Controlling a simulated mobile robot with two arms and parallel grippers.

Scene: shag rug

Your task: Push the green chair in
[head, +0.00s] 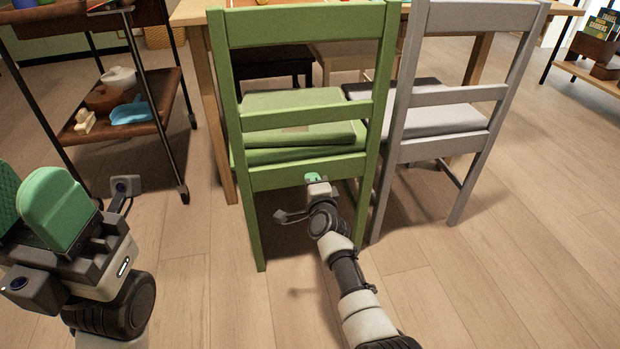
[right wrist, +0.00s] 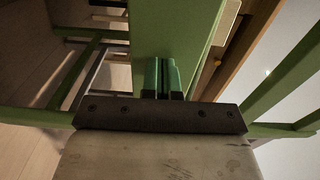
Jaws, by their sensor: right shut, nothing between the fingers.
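The green chair (head: 305,119) stands upright at the wooden table, its back towards me and its seat facing the table. Green cushions or flat items lie on its seat. My right gripper (head: 313,178) is shut and empty, low behind the chair, at the rear edge just under the seat. In the right wrist view its closed fingers (right wrist: 162,78) point at a broad green part of the chair (right wrist: 172,30); I cannot tell whether they touch it. My left gripper (head: 32,205) is at the left, its green fingers apart, holding nothing visible.
A grey chair (head: 447,93) stands close on the right of the green one. The table (head: 190,14) is ahead. A wheeled cart (head: 162,95) with dishes stands at the left. A shelf with books (head: 600,80) is at the far right. The wooden floor on the right is clear.

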